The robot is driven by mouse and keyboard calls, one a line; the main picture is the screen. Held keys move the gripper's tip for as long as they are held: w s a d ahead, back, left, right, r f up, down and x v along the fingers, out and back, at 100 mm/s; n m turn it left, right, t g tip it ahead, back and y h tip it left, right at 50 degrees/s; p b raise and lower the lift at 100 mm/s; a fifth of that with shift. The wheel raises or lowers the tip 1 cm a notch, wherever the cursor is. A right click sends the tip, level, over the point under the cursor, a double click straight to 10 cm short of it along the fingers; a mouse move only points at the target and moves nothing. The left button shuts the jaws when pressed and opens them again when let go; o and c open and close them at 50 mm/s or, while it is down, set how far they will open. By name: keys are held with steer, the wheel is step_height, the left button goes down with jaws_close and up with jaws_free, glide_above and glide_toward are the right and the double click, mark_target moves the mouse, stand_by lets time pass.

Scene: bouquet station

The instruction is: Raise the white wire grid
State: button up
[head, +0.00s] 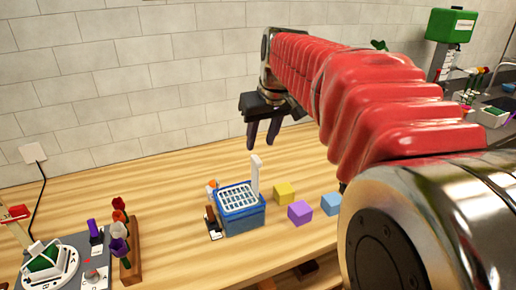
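The white wire grid (238,198) lies across the top of a blue container (242,219) on the wooden bench. A white upright handle (256,174) rises at the container's back right corner. My gripper (262,144) hangs in the air behind and above the container, with its two dark fingers pointing down. A gap shows between the fingers, and nothing is held. My arm comes in from the right and does not cover the grid.
Yellow (284,193), purple (300,212) and blue (331,203) blocks stand right of the container. A wooden flower rack (132,248) and a grey control panel (70,265) are at the left. A tiled wall (130,80) stands behind. Bench between rack and container is mostly clear.

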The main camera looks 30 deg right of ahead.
steer(key=v, duration=0.7)
stand_by(0.4)
steer(key=s+a+f, duration=0.6)
steer(key=s+f, duration=0.3)
steer(key=s+a+f+t, duration=0.1)
steer(key=s+a+f, duration=0.6)
steer(key=s+f, duration=0.2)
steer(key=shift+s+f, duration=0.25)
steer(key=shift+s, duration=0.25)
